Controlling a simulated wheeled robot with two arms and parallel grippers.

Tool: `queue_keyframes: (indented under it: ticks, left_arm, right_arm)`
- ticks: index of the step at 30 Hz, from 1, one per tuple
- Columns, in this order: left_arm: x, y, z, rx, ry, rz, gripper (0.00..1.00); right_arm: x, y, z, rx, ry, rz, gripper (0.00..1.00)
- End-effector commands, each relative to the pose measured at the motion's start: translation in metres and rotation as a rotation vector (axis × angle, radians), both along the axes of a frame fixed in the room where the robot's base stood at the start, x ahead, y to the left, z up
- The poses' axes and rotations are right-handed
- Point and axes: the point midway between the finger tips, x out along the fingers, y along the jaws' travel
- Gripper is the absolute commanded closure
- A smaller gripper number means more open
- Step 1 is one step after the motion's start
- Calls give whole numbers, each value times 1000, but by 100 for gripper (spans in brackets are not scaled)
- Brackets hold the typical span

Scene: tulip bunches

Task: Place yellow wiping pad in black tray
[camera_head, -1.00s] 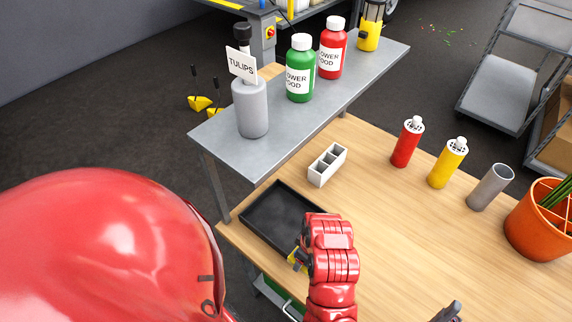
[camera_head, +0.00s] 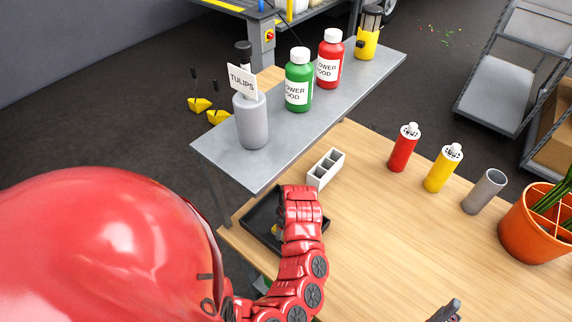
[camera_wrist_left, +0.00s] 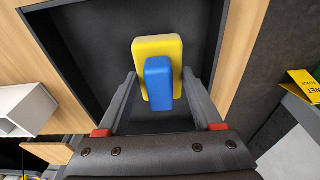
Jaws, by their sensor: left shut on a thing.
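The yellow wiping pad (camera_wrist_left: 157,48) has a blue handle (camera_wrist_left: 159,80) and sits between the fingertips of my left gripper (camera_wrist_left: 160,74). The gripper is shut on the pad. In the head view only a small yellow bit of the pad (camera_head: 277,231) shows beside my red left arm. The black tray (camera_head: 254,220) lies on the wooden table, partly hidden by that arm. In the left wrist view the tray (camera_wrist_left: 85,40) is behind the pad, which is over its inside; I cannot tell whether they touch. A dark tip of my right gripper (camera_head: 447,311) shows at the bottom edge.
A white divided holder (camera_head: 325,169) stands close to the tray. A grey raised shelf (camera_head: 310,118) with bottles runs behind. Red (camera_head: 404,148) and yellow (camera_head: 443,168) shakers, a grey cup (camera_head: 484,192) and an orange pot (camera_head: 535,225) stand right. The middle table is clear.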

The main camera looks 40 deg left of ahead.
Motion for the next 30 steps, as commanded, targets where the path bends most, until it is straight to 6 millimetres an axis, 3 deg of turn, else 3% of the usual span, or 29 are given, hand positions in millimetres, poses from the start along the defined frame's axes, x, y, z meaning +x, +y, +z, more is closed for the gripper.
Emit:
queue_keyframes:
  ticks: [14,15,18,20,30]
  left_arm:
    - [0,-1,-12,-2,-1,0,95]
    - [0,-1,-11,-3,0,0,29]
    - [0,-1,-10,-3,0,0,11]
    - [0,-1,-10,-3,0,0,3]
    - [0,-1,-5,-3,-1,0,3]
  right_arm:
    - [0,0,-1,0,0,0,0]
    - [0,0,0,0,0,0,0]
    - [0,0,0,0,0,0,0]
    - [0,0,0,0,0,0,0]
    - [0,0,6,0,0,0,0]
